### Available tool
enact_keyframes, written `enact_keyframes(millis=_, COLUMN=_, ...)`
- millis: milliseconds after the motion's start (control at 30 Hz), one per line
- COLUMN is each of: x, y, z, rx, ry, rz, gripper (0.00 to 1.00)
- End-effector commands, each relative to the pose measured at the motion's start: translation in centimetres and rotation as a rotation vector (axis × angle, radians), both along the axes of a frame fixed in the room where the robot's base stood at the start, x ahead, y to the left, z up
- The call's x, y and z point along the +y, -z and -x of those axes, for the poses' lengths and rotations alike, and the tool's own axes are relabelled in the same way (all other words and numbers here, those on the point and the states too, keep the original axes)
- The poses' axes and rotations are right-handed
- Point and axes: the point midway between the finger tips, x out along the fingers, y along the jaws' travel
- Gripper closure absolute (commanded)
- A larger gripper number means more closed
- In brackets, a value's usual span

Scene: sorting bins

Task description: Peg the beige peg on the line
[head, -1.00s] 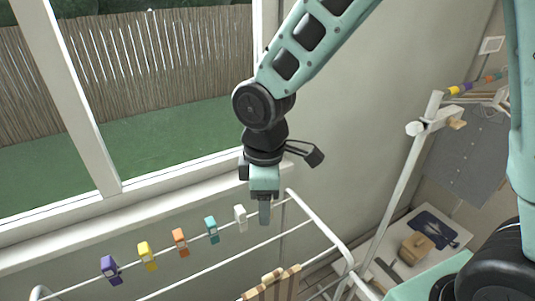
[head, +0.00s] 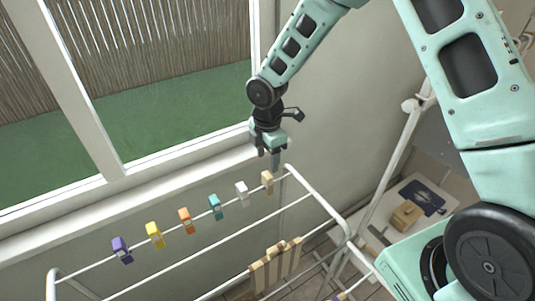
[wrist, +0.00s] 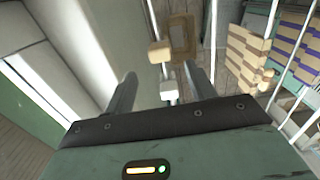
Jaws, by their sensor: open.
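In the wrist view the beige peg (wrist: 159,52) is on the rail beyond the white peg (wrist: 168,90). My gripper (head: 268,155) is open and empty, a little above and behind the beige peg, apart from it. In the wrist view its two fingers (wrist: 162,78) stand wide on either side of the line, with no peg held between them.
White (head: 242,188), teal (head: 215,201), orange (head: 186,214), yellow (head: 155,229) and purple (head: 122,244) pegs share the line. A beige striped cloth (head: 272,262) hangs lower on the rack. The window sill is close behind.

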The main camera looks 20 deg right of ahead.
Motion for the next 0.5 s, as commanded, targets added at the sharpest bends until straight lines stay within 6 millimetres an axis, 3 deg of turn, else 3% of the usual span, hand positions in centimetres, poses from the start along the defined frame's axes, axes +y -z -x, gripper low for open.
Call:
enact_keyframes(millis=33, x=0.0, y=1.2, z=0.0, rx=0.001, ry=0.000, rz=0.000, gripper=0.45)
enact_keyframes(millis=500, x=0.0, y=6.1, z=0.0, rx=0.001, ry=0.001, rz=0.000, gripper=0.45)
